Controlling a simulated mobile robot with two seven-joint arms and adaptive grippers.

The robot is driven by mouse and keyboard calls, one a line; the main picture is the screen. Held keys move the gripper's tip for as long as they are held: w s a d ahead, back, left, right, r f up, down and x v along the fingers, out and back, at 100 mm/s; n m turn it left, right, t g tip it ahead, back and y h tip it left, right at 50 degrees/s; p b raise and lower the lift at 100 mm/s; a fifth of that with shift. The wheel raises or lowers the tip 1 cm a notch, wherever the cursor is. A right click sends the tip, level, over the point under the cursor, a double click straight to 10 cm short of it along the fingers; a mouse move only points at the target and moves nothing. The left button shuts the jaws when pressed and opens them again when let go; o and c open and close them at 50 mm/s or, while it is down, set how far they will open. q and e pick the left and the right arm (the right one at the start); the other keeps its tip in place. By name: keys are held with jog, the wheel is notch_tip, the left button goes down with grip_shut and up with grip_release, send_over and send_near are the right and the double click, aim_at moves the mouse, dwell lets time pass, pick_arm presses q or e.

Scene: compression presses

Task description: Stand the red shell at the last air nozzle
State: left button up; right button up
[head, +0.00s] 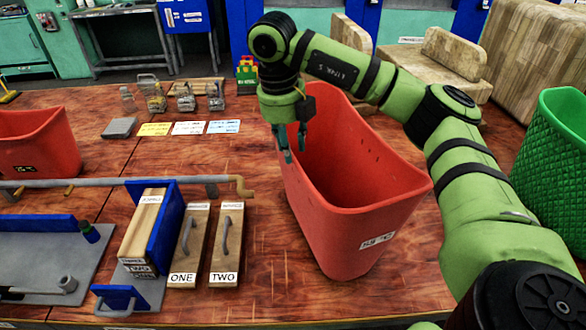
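A large red shell (345,235), an open-topped bin with a white label on its front, stands upright on the wooden table right of centre. My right gripper (293,148) points down at the left side of its rim. Its two fingers show a gap between them, and I cannot tell whether they touch the rim. A second red bin (45,150) stands at the left edge. A grey pipe (110,184) runs across the left half, with brass fittings along it and a brass end nozzle (241,186) left of the shell. My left gripper is not in view.
Wooden blocks labelled ONE (189,245) and TWO (227,245) lie below the nozzle. A blue-and-wood press (150,235) is beside them. Coloured cards (188,128) and small jars lie behind. A green basket (555,150) is at right. The table front right is clear.

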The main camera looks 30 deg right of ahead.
jog(key=shift+a+r, duration=0.15)
jog(key=shift+r, duration=1)
jog(key=shift+a+r, duration=0.1)
jog(key=shift+r, duration=1)
